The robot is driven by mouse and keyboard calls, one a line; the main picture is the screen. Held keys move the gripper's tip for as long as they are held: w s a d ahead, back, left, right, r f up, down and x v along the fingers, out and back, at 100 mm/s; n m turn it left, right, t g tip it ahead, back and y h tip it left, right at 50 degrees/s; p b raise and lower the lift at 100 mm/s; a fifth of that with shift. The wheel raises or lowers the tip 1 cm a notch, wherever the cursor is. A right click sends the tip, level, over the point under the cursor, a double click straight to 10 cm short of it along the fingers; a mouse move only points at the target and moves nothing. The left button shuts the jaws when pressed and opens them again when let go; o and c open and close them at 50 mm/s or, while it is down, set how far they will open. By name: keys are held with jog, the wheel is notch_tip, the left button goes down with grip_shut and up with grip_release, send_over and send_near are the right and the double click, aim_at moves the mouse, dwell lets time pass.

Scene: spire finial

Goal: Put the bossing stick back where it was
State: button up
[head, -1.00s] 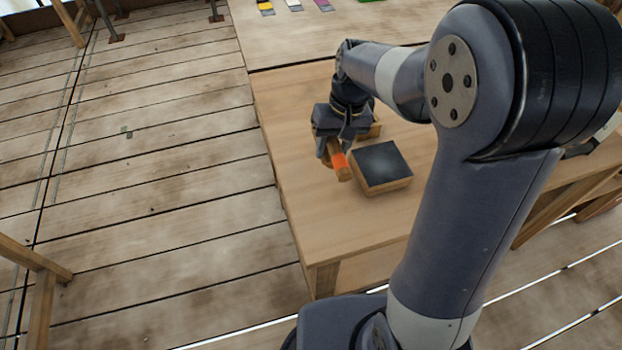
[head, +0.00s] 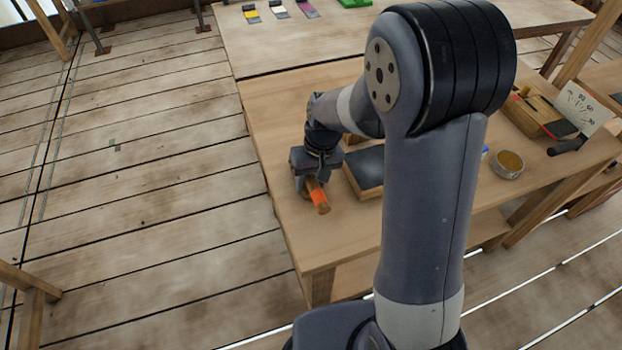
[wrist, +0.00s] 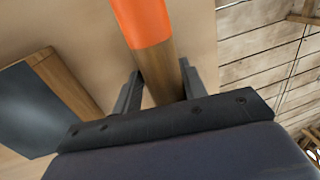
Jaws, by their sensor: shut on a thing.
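The bossing stick (head: 319,195) is a wooden rod with an orange band. My gripper (head: 306,182) is shut on it near the left edge of the wooden workbench (head: 345,230). In the wrist view the stick (wrist: 144,22) runs up between the two fingers of my gripper (wrist: 160,88), with the orange band beyond them. I cannot tell whether the stick touches the bench top. Its other end is hidden by the gripper.
A wooden block with a dark top (head: 366,172) lies close to the right of my gripper. A round tin (head: 507,165), a wooden box (head: 530,112) and a white card with markings (head: 580,108) stand further right. Colour swatches (head: 279,10) lie on the table behind. The bench front is clear.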

jog(key=shift+f, duration=0.2)
jog(key=o, duration=1.2)
jog(key=shift+c, duration=0.2)
jog(key=shift+r, duration=0.1)
notch_tip(320, 180, up, 12)
jog(key=d, duration=0.2)
jog(key=shift+w, duration=0.3)
